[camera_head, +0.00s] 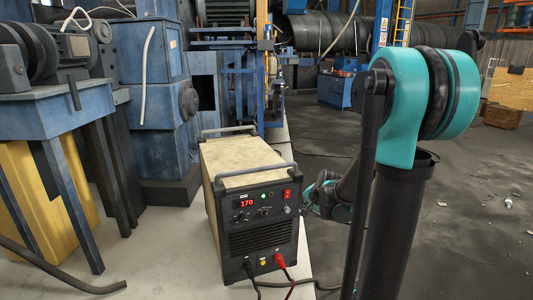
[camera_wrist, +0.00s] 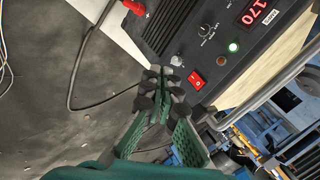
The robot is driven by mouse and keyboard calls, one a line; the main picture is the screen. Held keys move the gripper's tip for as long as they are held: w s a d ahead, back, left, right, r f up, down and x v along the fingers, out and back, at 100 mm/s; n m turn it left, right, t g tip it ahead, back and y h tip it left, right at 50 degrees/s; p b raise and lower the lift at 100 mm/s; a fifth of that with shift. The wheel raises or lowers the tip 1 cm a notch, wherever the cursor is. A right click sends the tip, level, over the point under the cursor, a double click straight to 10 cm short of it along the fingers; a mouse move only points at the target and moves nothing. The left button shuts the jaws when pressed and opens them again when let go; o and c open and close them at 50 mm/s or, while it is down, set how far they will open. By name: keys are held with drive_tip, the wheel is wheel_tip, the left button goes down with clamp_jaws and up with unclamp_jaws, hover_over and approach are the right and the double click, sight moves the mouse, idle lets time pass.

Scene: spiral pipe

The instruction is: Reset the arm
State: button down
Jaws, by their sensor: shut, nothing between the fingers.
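My gripper (camera_wrist: 166,92) shows in the wrist view with its dark fingertips together and nothing between them.
Red and black cables (camera_head: 283,262) run from the machine's front. Blue machinery (camera_head: 155,60) and a blue table with yellow parts (camera_head: 50,105) stand at the left. A large dark pipe (camera_head: 320,32) lies at the back. Grey floor (camera_head: 480,190) is mostly clear at the right.

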drive_tip(key=s+f+n+g+h, duration=0.1)
drive_tip(key=s+n, duration=0.4)
drive_tip(key=s, duration=0.7)
drive_tip(key=s+d+f+n+g+h, duration=0.1)
drive_tip(key=s+f+n, duration=0.2)
drive_tip(key=s, duration=0.9)
drive_tip(key=shift+s+d+n+g, duration=0.2)
drive_tip(key=shift+d+n+g, duration=0.15)
drive_tip(key=shift+n, duration=0.85)
drive_tip(key=shift+a, duration=0.1)
